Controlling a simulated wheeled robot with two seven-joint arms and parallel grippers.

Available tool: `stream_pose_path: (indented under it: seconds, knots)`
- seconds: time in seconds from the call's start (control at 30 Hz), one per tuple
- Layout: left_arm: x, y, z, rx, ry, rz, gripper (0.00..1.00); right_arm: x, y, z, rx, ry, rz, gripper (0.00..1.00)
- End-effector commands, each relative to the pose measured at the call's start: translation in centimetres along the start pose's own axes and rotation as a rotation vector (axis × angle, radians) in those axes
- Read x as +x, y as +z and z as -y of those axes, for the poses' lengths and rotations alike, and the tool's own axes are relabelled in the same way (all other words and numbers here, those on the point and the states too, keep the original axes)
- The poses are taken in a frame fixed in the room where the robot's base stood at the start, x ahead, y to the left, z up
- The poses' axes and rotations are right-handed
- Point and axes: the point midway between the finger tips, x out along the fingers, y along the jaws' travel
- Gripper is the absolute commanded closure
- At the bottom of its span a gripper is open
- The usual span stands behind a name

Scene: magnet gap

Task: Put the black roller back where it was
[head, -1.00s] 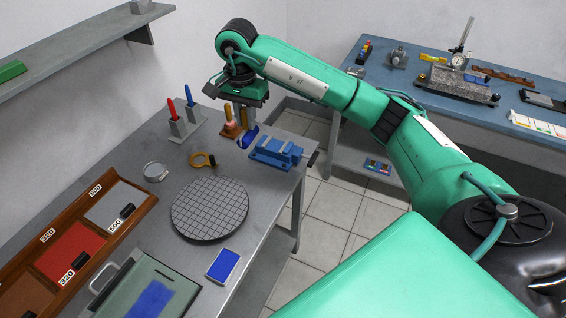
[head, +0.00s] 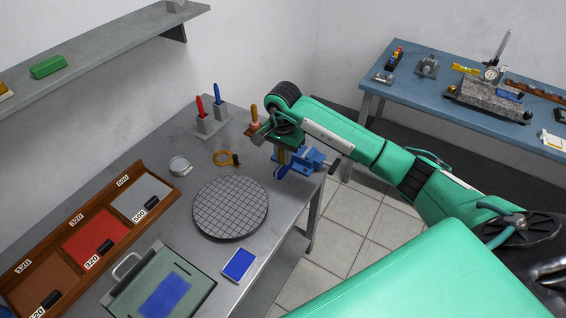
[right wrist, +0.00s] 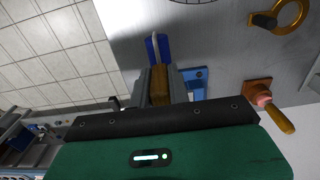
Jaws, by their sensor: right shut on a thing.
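My right gripper (head: 283,158) is shut on a tool with a brown handle and a blue head (head: 281,173), just left of the blue vise (head: 306,159). In the right wrist view the fingers (right wrist: 160,88) grip the brown handle, and the blue head with a pale edge (right wrist: 157,48) sticks out beyond them. Whether the tool touches the bench or vise I cannot tell. I see nothing that is clearly a black roller; short black cylinders (head: 152,202) lie in the wooden tray. My left gripper is not in view.
The grey bench (head: 215,265) holds a round gridded plate (head: 230,207), a yellow ring (head: 222,158), a round tin (head: 180,166), a blue pad (head: 239,264) and red and blue tools in stands (head: 207,124). A wooden-handled tool (head: 254,116) stands behind the gripper.

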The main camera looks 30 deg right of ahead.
Motion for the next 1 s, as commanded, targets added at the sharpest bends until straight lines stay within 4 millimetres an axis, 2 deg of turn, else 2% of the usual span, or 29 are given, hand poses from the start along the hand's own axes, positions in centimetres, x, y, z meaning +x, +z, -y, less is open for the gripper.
stream_pose_path:
  seconds: [0.23,0.4,0.5,0.87,0.9,0.97,1.0]
  knots:
    - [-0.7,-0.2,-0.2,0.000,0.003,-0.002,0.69,1.8,0.0,0.1,0.002,-0.001,0.001,1.00]
    - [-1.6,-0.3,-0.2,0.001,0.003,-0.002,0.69,4.4,0.1,0.0,0.001,0.001,0.003,1.00]
    - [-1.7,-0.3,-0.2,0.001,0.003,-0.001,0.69,5.2,0.0,0.1,0.001,-0.001,0.000,1.00]
    - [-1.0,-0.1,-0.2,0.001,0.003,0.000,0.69,5.8,-0.1,0.1,0.000,-0.002,-0.002,1.00]
    - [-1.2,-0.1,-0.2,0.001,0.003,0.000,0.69,5.6,-0.1,0.1,0.000,-0.002,-0.001,0.74]
    - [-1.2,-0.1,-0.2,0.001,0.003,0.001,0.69,5.6,0.0,0.1,0.000,-0.002,-0.001,0.62]
    - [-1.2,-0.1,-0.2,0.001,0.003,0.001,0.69,5.6,0.0,0.1,0.000,-0.002,-0.001,0.60]
